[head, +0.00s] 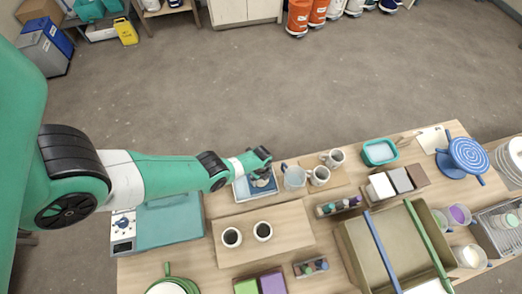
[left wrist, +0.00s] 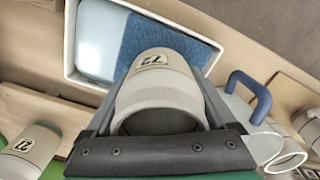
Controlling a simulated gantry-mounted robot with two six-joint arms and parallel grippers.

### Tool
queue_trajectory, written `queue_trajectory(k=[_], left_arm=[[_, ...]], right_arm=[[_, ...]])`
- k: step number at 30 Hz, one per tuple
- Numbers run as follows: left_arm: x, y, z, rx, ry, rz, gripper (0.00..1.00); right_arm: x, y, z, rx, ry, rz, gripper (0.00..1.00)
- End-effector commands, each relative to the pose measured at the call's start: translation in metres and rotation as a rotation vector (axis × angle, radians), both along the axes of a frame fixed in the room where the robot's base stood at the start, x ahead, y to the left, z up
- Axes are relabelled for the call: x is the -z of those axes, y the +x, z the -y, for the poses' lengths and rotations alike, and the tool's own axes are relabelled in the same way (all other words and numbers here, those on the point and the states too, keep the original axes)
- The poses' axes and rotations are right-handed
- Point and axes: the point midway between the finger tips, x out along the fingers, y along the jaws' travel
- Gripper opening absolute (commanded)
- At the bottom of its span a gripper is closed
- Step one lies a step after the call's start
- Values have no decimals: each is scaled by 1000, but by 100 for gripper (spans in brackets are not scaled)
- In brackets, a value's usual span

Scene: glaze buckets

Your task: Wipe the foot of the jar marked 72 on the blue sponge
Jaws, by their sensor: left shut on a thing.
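The grey jar marked 72 (left wrist: 160,82) is between the fingers of my left gripper (left wrist: 160,125), which is shut on it. In the head view my left gripper (head: 263,160) is over the white-rimmed tray (head: 241,192) and largely hides the jar. The blue sponge (left wrist: 172,47) lies in this tray, which also shows in the left wrist view (left wrist: 70,45). The marked end of the jar overlaps the sponge's near edge in the left wrist view. I cannot tell whether the jar touches the sponge. My right gripper is not in view.
A clear jug (head: 294,177) and two mugs (head: 319,176) (head: 334,158) stand close right of the tray. Two dark-mouthed jars (head: 231,238) (head: 263,231) stand on a board in front. Another marked jar (left wrist: 31,147) shows at left in the wrist view.

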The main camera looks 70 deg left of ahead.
Motion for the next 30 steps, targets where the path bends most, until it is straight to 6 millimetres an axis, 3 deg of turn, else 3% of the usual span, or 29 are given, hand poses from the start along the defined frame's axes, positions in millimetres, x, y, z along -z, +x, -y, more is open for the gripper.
queue_trajectory(k=[30], left_arm=[[11, 0, 0, 0, 0, 1, 10]], right_arm=[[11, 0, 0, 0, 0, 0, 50]])
